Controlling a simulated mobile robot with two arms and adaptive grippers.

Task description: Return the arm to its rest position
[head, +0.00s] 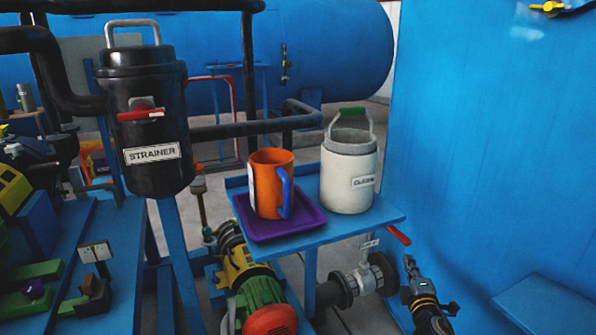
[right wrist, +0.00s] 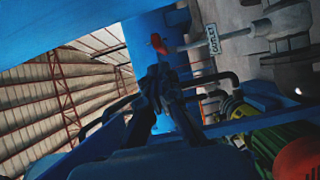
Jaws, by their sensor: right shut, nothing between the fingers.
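My right gripper (head: 410,264) is low at the right in the head view, pointing up, shut and empty. It is below and to the right of the small blue shelf (head: 325,234), close to the grey flanged pipe (head: 366,282). In the right wrist view the dark fingers (right wrist: 158,76) are together with nothing visible between them. My left gripper is not in view.
An orange mug (head: 268,180) with a blue handle stands on a purple tray (head: 262,232) on the shelf, beside a white canister (head: 347,178). A black strainer (head: 148,120) hangs at the left. A large blue wall (head: 480,150) rises at the right. A green and yellow pump (head: 250,280) is below.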

